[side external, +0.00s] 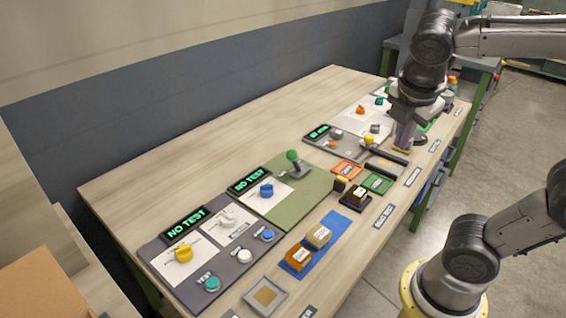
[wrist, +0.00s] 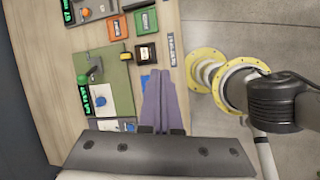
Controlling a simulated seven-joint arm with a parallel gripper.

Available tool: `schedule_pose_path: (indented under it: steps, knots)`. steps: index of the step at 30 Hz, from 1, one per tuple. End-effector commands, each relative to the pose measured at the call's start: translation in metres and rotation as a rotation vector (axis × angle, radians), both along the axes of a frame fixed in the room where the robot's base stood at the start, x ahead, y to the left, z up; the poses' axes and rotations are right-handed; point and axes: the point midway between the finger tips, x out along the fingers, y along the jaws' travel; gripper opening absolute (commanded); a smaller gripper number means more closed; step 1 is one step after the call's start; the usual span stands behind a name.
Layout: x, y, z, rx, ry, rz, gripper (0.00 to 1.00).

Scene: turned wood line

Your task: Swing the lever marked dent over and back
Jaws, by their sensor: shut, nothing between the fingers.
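A lever with a green ball knob (side external: 292,156) stands on a small grey base on the green panel (side external: 312,196). It also shows in the wrist view (wrist: 94,72) at the left. I cannot read the word dent on any part, so I cannot confirm which lever bears it. My gripper (side external: 403,147) has purple fingers pointing down, seen toward the bench's far right end in the side view. In the wrist view the fingers (wrist: 156,74) are together and empty, apart from the green-knobbed lever and to its right.
A blue knob (side external: 266,190) shares the green panel. The near dark panel has a yellow knob (side external: 184,254), a white knob (side external: 229,218) and several buttons. Blocks lie on a blue mat (side external: 331,231). Orange (side external: 346,169) and green (side external: 378,184) trays lie beyond. Bare wood runs along the back.

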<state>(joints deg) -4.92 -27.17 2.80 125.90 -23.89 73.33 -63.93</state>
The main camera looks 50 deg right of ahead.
Motion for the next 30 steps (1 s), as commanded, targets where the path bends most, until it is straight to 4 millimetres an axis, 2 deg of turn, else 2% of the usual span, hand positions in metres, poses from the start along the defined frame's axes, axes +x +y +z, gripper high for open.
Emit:
schedule_pose_path:
  steps: [1,7,14,23,30]
  knots:
    - [0.012,-0.003,0.003,-0.058,0.084,0.091,0.0]
    - [0.056,-0.011,0.012,-0.259,0.388,0.406,0.0]
    - [0.114,-0.001,0.011,-0.448,0.721,0.697,0.0]
    - [0.187,0.042,-0.015,-0.667,1.112,0.973,0.0]
    - [0.232,0.096,-0.062,-0.842,1.344,1.107,0.0]
